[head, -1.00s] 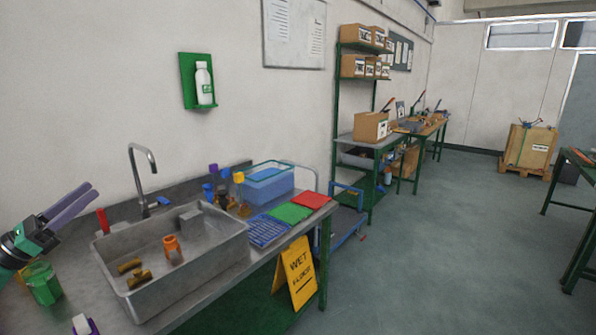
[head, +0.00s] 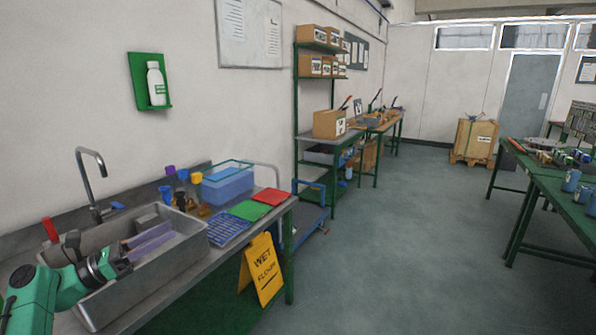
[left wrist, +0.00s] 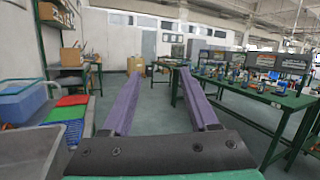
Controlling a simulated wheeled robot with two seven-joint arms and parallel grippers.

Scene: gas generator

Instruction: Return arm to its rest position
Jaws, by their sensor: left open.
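My left gripper (head: 150,240) has purple fingers and a green arm, and it is over the grey sink basin (head: 190,246) in the head view. In the left wrist view the left gripper (left wrist: 158,88) has its two purple fingers spread well apart with nothing between them. They point out toward the open floor. My left arm and gripper hide much of the basin's inside, so its contents cannot be told. My right gripper is not in either view.
Next to the sink are a blue bin (head: 228,185), several coloured bottles, a blue rack (head: 228,230), a green mat (head: 249,210) and a red mat (head: 271,196). A yellow wet-floor sign (head: 262,270) stands by the bench. A green table (head: 560,200) is at right. The floor between is clear.

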